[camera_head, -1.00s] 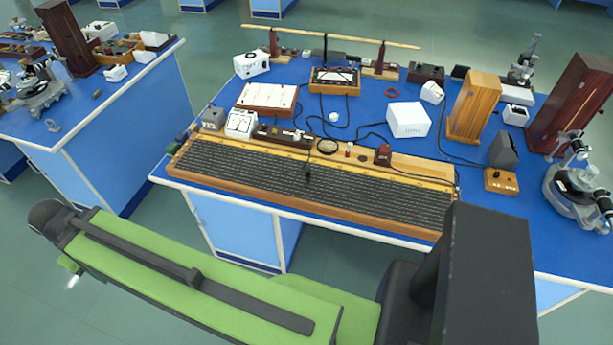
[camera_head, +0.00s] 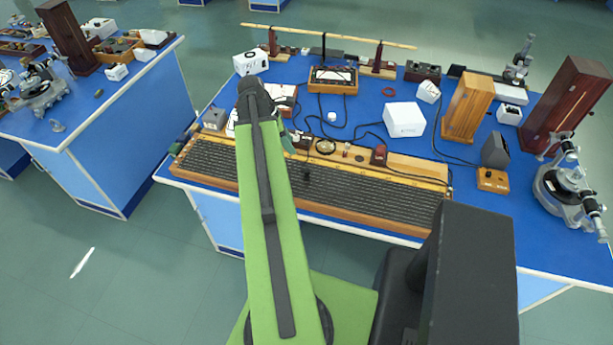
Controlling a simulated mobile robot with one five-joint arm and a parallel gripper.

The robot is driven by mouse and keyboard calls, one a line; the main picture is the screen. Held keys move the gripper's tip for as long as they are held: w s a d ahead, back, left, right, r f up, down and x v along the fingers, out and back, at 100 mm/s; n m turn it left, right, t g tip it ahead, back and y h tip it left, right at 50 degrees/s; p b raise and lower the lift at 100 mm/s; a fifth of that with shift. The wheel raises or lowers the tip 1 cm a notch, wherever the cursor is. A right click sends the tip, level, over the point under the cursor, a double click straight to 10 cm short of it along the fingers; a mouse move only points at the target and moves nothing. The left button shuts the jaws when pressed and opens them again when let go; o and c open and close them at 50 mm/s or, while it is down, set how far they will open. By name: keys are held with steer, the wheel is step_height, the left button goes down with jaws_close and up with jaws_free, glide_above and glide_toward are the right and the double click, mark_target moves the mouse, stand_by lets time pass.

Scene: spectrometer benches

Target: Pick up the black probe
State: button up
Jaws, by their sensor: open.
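A small black upright piece that looks like the black probe (camera_head: 306,174) stands on the long wooden board with dark wire rows (camera_head: 335,192). It is thin and too small to make out in detail. My green arm reaches up over the left part of this board, with its black joint above the back of the board, left of the probe. A small green part of my arm shows just right of that joint. My gripper's jaws are hidden behind the arm, so their place relative to the probe does not show.
The board lies along the front edge of the blue bench (camera_head: 350,105). Behind it are a dark red block (camera_head: 379,155), a white box (camera_head: 404,119) and loose black wires. A wooden box (camera_head: 467,108) and a spectrometer (camera_head: 572,190) stand right. Another bench is left.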

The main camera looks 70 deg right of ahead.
steer(key=b, duration=1.1)
glide_toward(306, 170)
steer(key=x, duration=0.5)
steer(key=shift+s+f, duration=0.1)
steer(key=shift+s, duration=0.05)
steer(key=shift+s+d+f+b, duration=0.1)
steer(key=shift+b, duration=0.2)
steer(key=b+x, duration=0.5)
steer(key=shift+f, duration=0.15)
steer(key=shift+c, duration=0.3)
jaws_close()
